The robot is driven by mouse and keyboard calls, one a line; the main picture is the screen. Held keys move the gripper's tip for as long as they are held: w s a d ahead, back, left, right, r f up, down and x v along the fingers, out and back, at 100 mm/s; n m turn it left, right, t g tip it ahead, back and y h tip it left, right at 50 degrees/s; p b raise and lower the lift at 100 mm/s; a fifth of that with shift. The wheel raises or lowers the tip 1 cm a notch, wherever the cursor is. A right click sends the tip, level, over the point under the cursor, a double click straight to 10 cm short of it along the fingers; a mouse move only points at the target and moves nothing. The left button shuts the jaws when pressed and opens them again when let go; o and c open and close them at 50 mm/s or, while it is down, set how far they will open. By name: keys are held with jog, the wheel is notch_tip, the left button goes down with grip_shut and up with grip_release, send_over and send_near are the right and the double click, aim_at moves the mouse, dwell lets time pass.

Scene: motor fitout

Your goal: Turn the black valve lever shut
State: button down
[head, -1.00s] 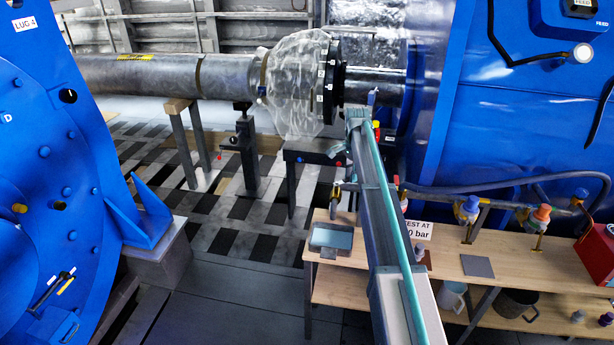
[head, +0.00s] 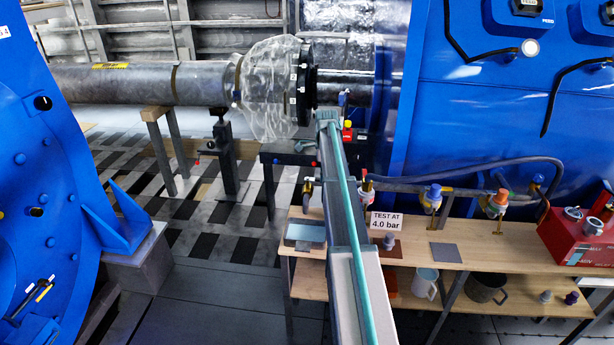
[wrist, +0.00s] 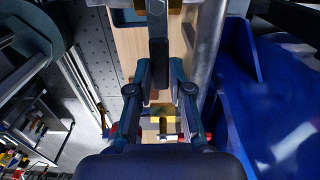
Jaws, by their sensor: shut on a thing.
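In the wrist view the fingers of my gripper (wrist: 160,82) close from both sides on a dark upright bar. This bar, which looks like the black valve lever (wrist: 158,48), runs up from between the fingertips toward the top edge. In the head view my gripper (head: 328,117) is at the far end of my arm, below the pipe flange. The lever cannot be made out there, and the fingertips are not clear. The valve body is not clearly visible in either view.
A wooden bench (head: 468,252) with a "TEST AT 4.0 bar" sign (head: 389,221), valves and a red box (head: 580,235) stands right of my arm. A large blue machine (head: 500,110) is behind it. A pipe (head: 130,84) with a plastic-wrapped joint (head: 268,90) runs left.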

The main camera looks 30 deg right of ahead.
dwell(0.3)
jog(key=c, duration=1.1)
grip_release()
jog(key=shift+o, duration=0.2)
notch_tip(320, 180, up, 12)
